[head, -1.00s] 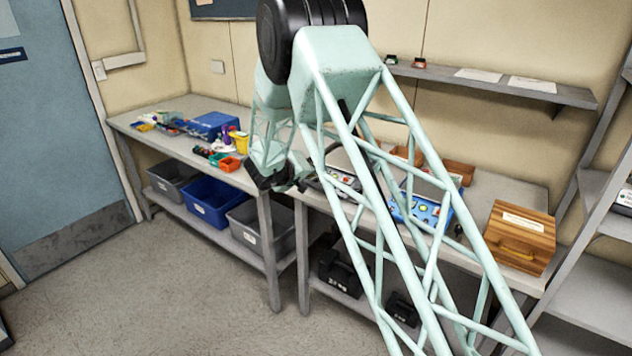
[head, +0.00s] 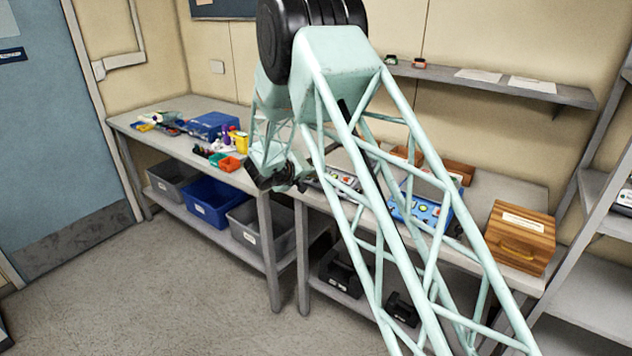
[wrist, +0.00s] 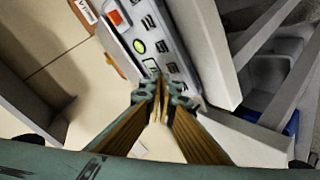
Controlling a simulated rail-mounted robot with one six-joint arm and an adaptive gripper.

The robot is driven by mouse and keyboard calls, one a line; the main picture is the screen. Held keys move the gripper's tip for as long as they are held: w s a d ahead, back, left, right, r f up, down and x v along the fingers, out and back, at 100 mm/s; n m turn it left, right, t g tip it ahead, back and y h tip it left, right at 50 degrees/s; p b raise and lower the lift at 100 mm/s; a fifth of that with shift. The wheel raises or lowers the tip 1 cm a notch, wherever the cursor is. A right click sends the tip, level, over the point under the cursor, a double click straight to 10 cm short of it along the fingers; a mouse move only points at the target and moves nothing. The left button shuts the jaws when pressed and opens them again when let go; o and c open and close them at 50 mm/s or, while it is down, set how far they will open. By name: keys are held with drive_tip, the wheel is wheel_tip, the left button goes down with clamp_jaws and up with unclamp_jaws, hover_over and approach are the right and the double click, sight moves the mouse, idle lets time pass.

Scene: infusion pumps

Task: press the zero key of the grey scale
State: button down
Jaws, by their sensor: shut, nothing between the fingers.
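My gripper (wrist: 160,88) is shut and empty in the wrist view. Its two fingertips meet over the lower part of a light grey device (wrist: 168,12) with keys. This device shows a red square key, a round yellow-green key and several dark-marked keys. The fingertips hide part of its face, and I cannot tell whether they touch it. I cannot read which key is zero. In the head view my gripper (head: 300,186) is low over the bench, beside a grey device (head: 345,178) partly hidden by my arm.
A blue panel (head: 425,210) and a wooden box (head: 520,237) stand to the right on the bench. Small coloured bins (head: 228,163) and a blue case (head: 212,125) are to the left. Larger bins (head: 210,203) sit on the shelf below.

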drive_tip(key=shift+w+d+f+p, duration=0.1)
drive_tip(key=shift+w+f+p, duration=0.1)
drive_tip(key=shift+f+p, duration=0.6)
idle(1.5)
drive_tip(key=shift+s+r+p, duration=0.2)
drive_tip(key=shift+r+p, duration=0.7)
drive_tip(key=shift+p, duration=0.45)
drive_tip(key=shift+s+a+r+p, duration=0.15)
drive_tip(key=shift+s+r+p, duration=0.05)
drive_tip(key=shift+r+p, duration=0.6)
drive_tip(key=shift+s+a+r+p, duration=0.15)
drive_tip(key=shift+r+p, duration=0.6)
drive_tip(key=shift+p, duration=0.1)
drive_tip(key=shift+s+a+r+p, duration=0.15)
drive_tip(key=shift+s+r+p, duration=0.05)
drive_tip(key=shift+r+p, duration=0.6)
